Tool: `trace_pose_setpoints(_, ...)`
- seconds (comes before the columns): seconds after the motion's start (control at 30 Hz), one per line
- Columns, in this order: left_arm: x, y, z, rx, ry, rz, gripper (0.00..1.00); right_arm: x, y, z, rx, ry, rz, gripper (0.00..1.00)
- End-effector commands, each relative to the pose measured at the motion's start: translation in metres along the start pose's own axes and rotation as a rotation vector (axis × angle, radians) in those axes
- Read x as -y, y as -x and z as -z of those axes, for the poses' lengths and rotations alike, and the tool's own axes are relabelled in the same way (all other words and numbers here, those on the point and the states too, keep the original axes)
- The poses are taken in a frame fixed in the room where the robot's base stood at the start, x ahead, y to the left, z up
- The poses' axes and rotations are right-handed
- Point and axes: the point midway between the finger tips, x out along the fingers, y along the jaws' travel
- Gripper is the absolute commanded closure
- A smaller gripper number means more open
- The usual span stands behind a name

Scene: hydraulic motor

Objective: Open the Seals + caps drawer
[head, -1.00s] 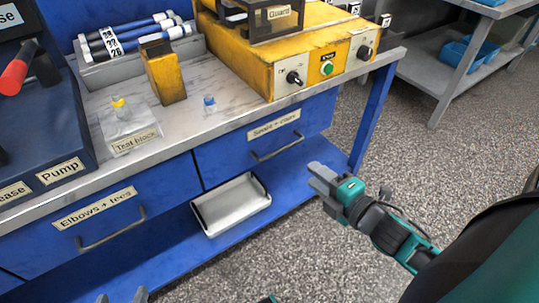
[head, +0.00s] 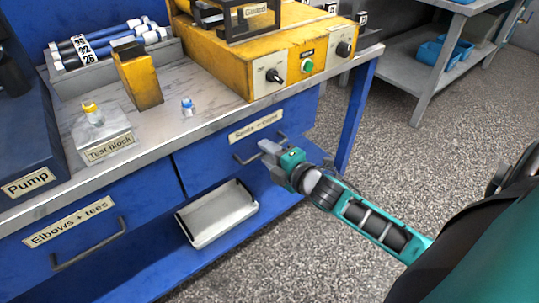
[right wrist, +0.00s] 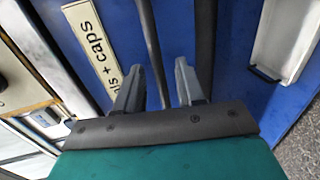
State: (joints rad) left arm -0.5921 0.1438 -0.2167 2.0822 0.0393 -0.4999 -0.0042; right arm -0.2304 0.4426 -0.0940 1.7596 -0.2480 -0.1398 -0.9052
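The Seals + caps drawer (head: 215,160) is a blue drawer front under the bench's right part, and it looks closed. Its label (head: 256,126) sits above a dark bar handle (head: 241,160); the label also shows in the right wrist view (right wrist: 88,42). My right gripper (head: 264,152) is at the right part of the handle and hides some of it. In the right wrist view its two fingers (right wrist: 159,78) are apart, with the dark handle bar (right wrist: 150,45) running between them, nearer the left finger. I cannot tell whether they touch it. My left gripper is not in view.
A metal tray (head: 218,214) lies on the lower shelf below the drawer. The Elbows + tees drawer (head: 100,240) is to the left. The bench top (head: 205,90) carries a yellow control box (head: 235,60) and a test block (head: 103,138). Open floor lies to the right.

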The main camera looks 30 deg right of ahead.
Motion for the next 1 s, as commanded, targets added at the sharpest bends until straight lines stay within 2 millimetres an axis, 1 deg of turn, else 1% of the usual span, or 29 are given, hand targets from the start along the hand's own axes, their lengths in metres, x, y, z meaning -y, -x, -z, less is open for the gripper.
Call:
trace_pose_setpoints(0.23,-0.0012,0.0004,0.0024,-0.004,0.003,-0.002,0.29,-0.0002,-0.0005,0.0000,0.000,0.000,0.000,0.62)
trace_pose_setpoints(0.63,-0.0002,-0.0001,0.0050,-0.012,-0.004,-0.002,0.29,-0.0002,-0.0003,0.0001,0.000,0.000,0.000,1.00)
trace_pose_setpoints(1.0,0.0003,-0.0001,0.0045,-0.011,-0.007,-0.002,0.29,0.0000,-0.0002,0.0002,0.000,0.000,0.000,1.00)
